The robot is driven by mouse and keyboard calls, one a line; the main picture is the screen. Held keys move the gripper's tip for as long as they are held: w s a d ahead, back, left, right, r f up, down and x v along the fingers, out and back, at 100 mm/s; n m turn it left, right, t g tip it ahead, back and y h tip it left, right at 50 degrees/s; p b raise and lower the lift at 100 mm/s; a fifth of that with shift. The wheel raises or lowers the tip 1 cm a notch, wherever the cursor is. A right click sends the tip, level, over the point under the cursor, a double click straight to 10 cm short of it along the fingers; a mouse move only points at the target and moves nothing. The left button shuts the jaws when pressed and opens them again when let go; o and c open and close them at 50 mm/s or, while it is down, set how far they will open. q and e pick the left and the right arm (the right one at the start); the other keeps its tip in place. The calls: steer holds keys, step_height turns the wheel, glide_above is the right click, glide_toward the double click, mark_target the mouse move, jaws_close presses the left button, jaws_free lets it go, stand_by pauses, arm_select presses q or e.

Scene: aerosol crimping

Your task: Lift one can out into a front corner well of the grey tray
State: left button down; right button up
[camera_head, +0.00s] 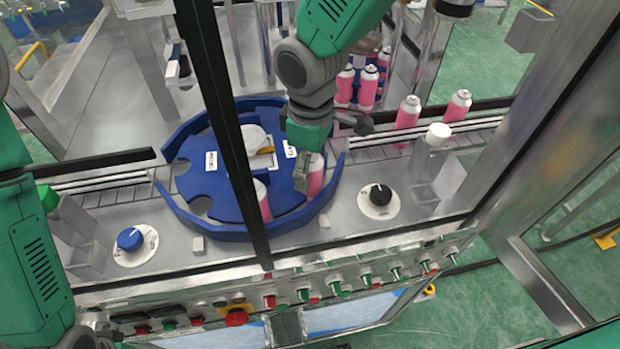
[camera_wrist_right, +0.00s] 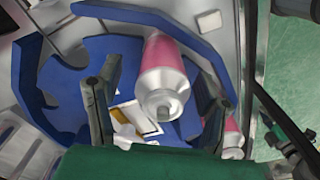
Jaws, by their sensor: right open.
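Pink cans with silver tops stand at the blue round turntable (camera_head: 225,190). One can (camera_head: 316,176) is at its right side, under my right gripper (camera_head: 325,155). Another can (camera_head: 262,202) is at the front, partly hidden by a dark frame post. My right gripper is open, its fingers apart. In the right wrist view a can (camera_wrist_right: 165,78) shows between the open fingers (camera_wrist_right: 155,115), with no clear contact. A second can (camera_wrist_right: 233,142) is partly hidden beyond the right finger. My left arm comes in at the left, its fingers outside the picture. I cannot make out a grey tray.
More pink cans (camera_head: 407,112) stand on the conveyor (camera_head: 470,124) at the right, and several stand behind the gripper. A dark post crosses in front of the turntable. A black knob (camera_head: 380,194), a blue knob (camera_head: 130,239) and a button panel (camera_head: 330,285) lie nearer.

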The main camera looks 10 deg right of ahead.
steer(key=shift+r, duration=0.1)
steer(key=c, duration=1.2)
